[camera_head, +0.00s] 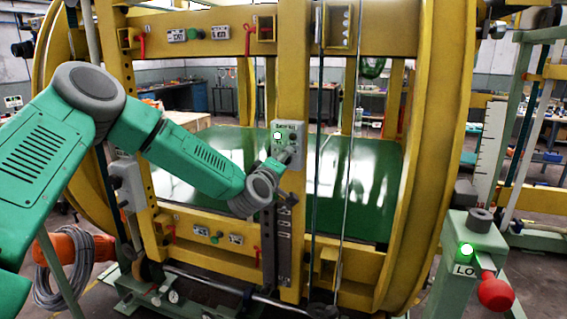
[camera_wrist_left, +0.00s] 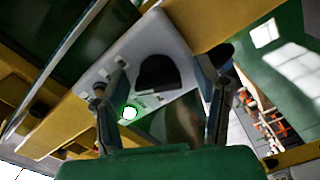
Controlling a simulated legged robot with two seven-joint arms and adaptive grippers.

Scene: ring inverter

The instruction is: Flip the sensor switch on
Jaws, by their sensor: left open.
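The grey sensor box (camera_head: 290,133) is fixed to a yellow upright of the ring frame, with a lit green lamp (camera_head: 277,135) on its face. In the left wrist view, the box's pale panel (camera_wrist_left: 180,45) carries a black rounded part (camera_wrist_left: 158,73), the lit lamp (camera_wrist_left: 128,112) and small fittings. I cannot tell for certain which part is the switch. My left gripper (camera_head: 284,160) is at the lower part of the box. In the left wrist view, its fingers (camera_wrist_left: 161,78) are spread apart, with the panel beyond them and nothing held between. Contact is unclear. My right gripper is out of view.
The yellow ring frame (camera_head: 425,150) surrounds a green platform (camera_head: 360,190). Thin vertical rods stand right of the box. At lower right, a green pedestal (camera_head: 450,285) has a lit green lamp and a red-knobbed lever (camera_head: 496,293). A coiled grey cable (camera_head: 75,270) hangs at lower left.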

